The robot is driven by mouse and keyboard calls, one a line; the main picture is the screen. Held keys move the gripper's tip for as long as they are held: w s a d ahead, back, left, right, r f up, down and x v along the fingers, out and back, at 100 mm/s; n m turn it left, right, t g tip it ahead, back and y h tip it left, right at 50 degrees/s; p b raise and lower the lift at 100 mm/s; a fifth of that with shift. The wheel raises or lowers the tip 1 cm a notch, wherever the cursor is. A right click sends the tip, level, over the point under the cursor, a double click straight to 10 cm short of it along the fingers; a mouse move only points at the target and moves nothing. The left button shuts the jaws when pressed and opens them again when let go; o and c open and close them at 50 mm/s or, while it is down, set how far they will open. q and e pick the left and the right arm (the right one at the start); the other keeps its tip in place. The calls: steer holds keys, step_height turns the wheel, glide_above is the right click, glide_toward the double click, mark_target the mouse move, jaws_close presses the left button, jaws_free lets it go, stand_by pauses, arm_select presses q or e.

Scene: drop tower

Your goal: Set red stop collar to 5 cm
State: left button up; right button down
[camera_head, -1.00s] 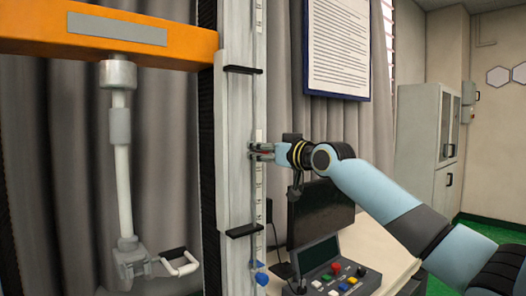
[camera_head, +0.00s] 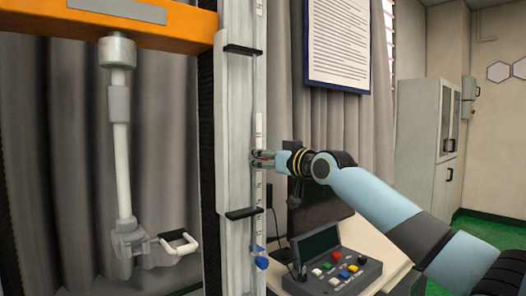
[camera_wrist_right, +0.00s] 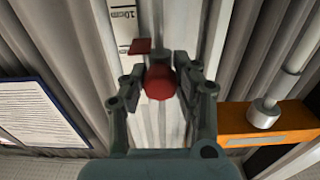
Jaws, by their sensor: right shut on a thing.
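The red stop collar shows in the right wrist view as a round red knob (camera_wrist_right: 158,82) with a flat red pointer (camera_wrist_right: 139,46) beside a printed scale strip (camera_wrist_right: 124,18). A mark reading about 10 cm shows on the strip near the pointer. My right gripper (camera_head: 257,157) reaches in from the right at the tower's upright. In the wrist view its two fingers (camera_wrist_right: 160,88) are shut around the red knob. The fingers mostly hide the collar in the head view. My left gripper is not in view.
A blue collar (camera_head: 261,262) sits lower on the same rod. Black brackets (camera_head: 243,49) and (camera_head: 243,213) stick out above and below my gripper. An orange crossbeam (camera_head: 60,27) spans the left. A button console (camera_head: 335,265) stands on the table at lower right.

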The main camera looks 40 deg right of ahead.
step_height(320, 180, down, 9)
steer(key=b, duration=0.5)
steer(key=shift+r, duration=0.15)
steer(key=c, duration=0.9)
jaws_free()
steer(key=shift+r, duration=0.1)
steer(key=shift+c, duration=0.2)
steer(key=s, duration=0.7)
steer(key=shift+s+d, duration=0.25)
steer(key=shift+d, duration=0.05)
